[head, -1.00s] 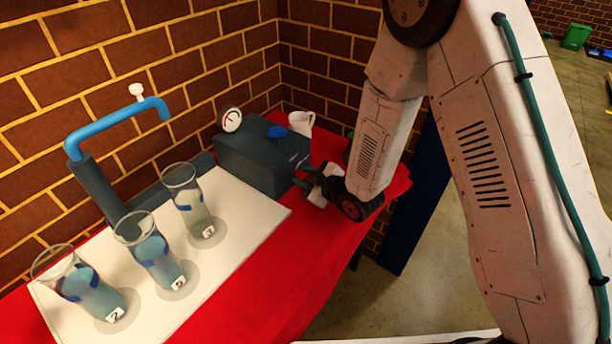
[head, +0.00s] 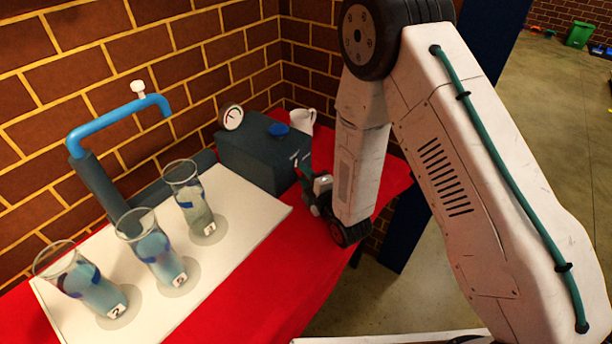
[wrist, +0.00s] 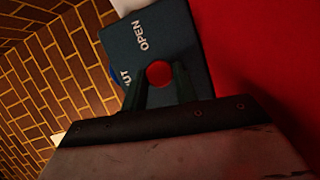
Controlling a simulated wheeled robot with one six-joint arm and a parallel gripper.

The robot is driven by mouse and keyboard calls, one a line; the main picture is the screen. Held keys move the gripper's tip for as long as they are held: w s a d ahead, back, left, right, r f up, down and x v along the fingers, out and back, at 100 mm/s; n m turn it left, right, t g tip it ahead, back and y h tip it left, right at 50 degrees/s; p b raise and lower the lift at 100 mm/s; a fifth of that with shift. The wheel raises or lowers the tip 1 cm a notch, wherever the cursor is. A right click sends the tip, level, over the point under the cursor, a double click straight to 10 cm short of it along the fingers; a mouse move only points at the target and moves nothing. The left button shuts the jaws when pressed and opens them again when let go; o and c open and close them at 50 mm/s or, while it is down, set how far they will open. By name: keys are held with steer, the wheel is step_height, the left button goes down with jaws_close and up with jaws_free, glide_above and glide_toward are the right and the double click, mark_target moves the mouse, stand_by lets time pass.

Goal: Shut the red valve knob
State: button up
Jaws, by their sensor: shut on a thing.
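The red valve knob (wrist: 159,74) shows as a red disc on the face of a dark teal box in the wrist view. The box (wrist: 168,30) carries white lettering, OPEN and a partly covered word ending in UT. My gripper (wrist: 160,82) has its two dark fingers on either side of the knob and is shut on it. In the head view the box (head: 252,160) stands on the table by the brick wall. My gripper (head: 303,168) is at its right-hand face, and the knob is hidden there.
A gauge (head: 231,117) and a blue cap (head: 279,130) sit on the box. A white mug (head: 302,120) stands behind it. The red cloth (head: 265,290) in front is clear.

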steer(key=shift+s+a+f+n+t, duration=0.15)
steer(key=shift+n+t, duration=0.15)
steer(key=shift+n, duration=0.4)
steer(key=o, duration=0.9)
steer(key=shift+o, duration=0.2)
steer(key=shift+s+d, duration=0.1)
steer(key=shift+d, duration=0.15)
steer(key=v, duration=0.7)
steer(key=shift+s+d, duration=0.1)
steer(key=shift+s, duration=0.15)
